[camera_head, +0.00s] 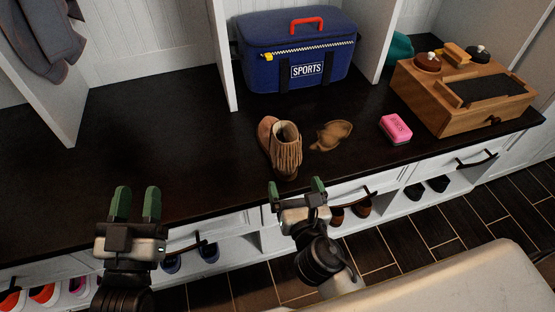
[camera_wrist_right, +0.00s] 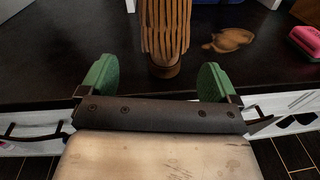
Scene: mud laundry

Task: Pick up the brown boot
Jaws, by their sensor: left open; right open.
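The brown boot (camera_head: 285,151), with a fringed shaft, stands upright on the dark bench top near its front edge. In the right wrist view the boot's fringe (camera_wrist_right: 165,30) shows ahead, in line with the gap between my fingers. My right gripper (camera_head: 297,189) is open and empty, just in front of the boot and apart from it. Its green fingers also show in the right wrist view (camera_wrist_right: 158,82). My left gripper (camera_head: 135,205) is open and empty, at the bench's front edge, well left of the boot.
A brown flat item (camera_head: 331,135) lies right of the boot, then a pink block (camera_head: 395,129) and a wooden box (camera_head: 464,93). A blue sports bag (camera_head: 296,50) stands behind. The dark bench top (camera_head: 150,120) is clear to the left. Drawer handles and shoe cubbies lie below.

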